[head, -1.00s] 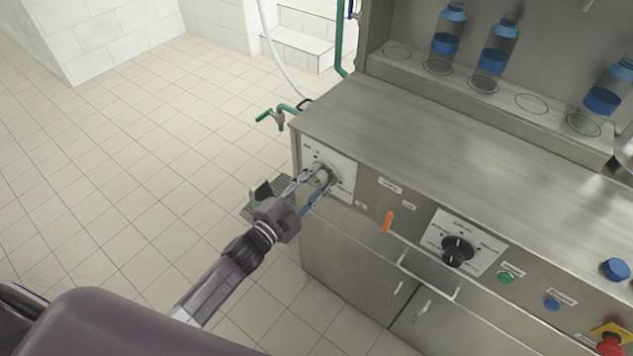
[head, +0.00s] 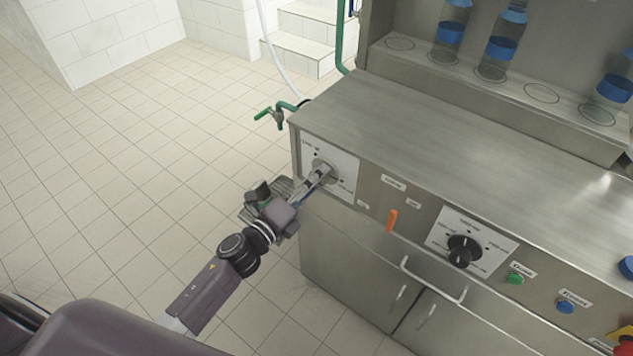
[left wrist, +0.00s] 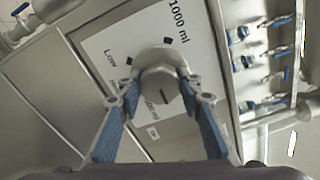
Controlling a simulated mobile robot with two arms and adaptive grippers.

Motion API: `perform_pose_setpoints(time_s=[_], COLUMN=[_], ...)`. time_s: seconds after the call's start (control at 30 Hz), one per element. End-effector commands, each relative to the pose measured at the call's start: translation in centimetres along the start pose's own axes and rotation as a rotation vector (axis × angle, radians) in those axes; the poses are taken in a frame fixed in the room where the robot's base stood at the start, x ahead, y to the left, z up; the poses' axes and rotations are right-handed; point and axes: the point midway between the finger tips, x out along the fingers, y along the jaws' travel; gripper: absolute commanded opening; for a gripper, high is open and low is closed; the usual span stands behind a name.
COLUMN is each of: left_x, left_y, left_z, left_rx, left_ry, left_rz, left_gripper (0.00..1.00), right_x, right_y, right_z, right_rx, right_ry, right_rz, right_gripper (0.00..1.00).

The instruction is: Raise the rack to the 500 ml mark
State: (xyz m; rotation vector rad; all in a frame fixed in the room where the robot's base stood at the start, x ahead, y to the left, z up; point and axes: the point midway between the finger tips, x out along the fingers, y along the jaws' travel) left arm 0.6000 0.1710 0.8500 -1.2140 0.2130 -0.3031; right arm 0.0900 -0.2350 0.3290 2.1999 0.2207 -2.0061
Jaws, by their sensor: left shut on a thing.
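A grey rotary knob (left wrist: 162,88) sits on a white dial plate (head: 346,183) at the left end of the steel machine's front. In the left wrist view the plate reads "1000 ml" and "Low"; another ml mark is partly covered by a finger. My left gripper (head: 322,173) is shut on the knob, one finger on each side, with the fingers edge-on in the head view. The knob's exact setting cannot be read. Bottles with blue bands stand on a ledge (head: 521,107) at the back; whether this is the rack is unclear. My right gripper is not in view.
Right along the front are an orange lever (head: 391,220), a black knob (head: 463,249), a bar handle (head: 433,286), a green button (head: 515,279) and a blue button (head: 566,306). A green tap (head: 272,116) juts out at the left corner. The tiled floor at left is clear.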

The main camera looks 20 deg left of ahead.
Motion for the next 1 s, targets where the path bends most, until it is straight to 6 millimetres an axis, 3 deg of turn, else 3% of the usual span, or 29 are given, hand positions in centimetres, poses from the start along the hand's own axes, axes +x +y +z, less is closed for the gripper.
perform_pose_setpoints(time_s=[0.4, 1.0], left_x=[-0.1, -0.1], left_y=[0.3, 0.2], left_z=[-0.1, -0.1], left_rx=[0.278, 0.361], left_ry=[0.002, 0.002], left_rz=[0.003, 0.003], left_gripper=[0.09, 0.09], right_x=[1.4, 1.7], right_y=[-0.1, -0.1], right_z=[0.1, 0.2], right_rx=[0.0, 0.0], right_ry=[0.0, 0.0], right_rz=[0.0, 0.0], right_gripper=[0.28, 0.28])
